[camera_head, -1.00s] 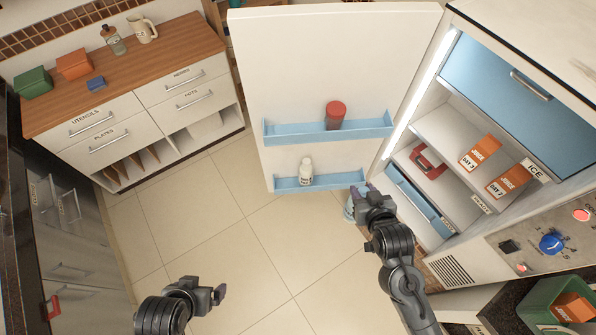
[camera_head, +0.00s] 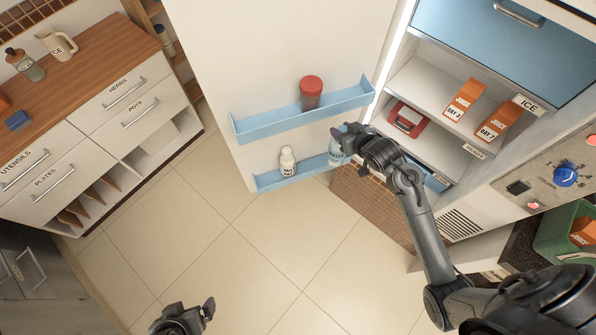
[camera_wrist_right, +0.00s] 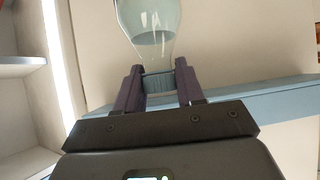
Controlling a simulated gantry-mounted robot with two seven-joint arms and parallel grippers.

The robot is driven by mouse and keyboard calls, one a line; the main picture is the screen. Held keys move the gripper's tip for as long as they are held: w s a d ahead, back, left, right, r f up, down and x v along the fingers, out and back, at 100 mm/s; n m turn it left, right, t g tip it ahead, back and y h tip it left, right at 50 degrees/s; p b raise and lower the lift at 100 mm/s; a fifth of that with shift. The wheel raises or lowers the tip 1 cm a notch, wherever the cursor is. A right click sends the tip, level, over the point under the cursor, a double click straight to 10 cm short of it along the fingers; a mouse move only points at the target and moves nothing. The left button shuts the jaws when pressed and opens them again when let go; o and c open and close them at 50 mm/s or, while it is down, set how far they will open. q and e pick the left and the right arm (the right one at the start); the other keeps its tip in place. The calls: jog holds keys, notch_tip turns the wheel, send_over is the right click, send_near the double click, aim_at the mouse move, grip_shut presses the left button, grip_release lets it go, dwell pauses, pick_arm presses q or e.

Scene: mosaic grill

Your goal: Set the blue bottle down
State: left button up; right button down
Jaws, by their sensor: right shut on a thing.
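My right gripper (camera_head: 345,135) is shut on the neck of the pale blue, see-through bottle (camera_head: 336,154). In the head view the bottle is at the right end of the lower blue door shelf (camera_head: 310,168); I cannot tell if its base touches the shelf. In the right wrist view the fingers (camera_wrist_right: 158,88) grip the ribbed neck, and the bottle's glass body (camera_wrist_right: 150,22) extends away from them. A blue shelf edge (camera_wrist_right: 250,98) shows beside it. My left gripper (camera_head: 190,313) is low in the head view, its fingers apart and empty.
A white bottle (camera_head: 287,161) stands on the lower door shelf, left of the blue one. A red-lidded jar (camera_head: 311,93) is on the upper door shelf (camera_head: 260,124). The open fridge holds orange juice cartons (camera_head: 465,97) and a red box (camera_head: 406,119). The tiled floor is clear.

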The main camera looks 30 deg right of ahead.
jog(key=w+d+f+m+h+b, duration=0.1)
jog(key=d+f+b, duration=0.5)
jog(key=d, duration=0.4)
jog(key=w+a+f+b, duration=0.1)
jog(key=w+a+f, duration=0.2)
jog(key=a, duration=0.1)
jog(key=w+a+f+b, duration=0.1)
jog(key=w+a+f, duration=0.3)
jog(key=shift+w+a, duration=0.1)
jog(key=shift+w, duration=0.05)
jog(key=shift+f+b, duration=0.45)
jog(key=shift+f, duration=1.7)
jog(key=c, duration=0.7)
grip_release()
jog(key=shift+f, duration=0.15)
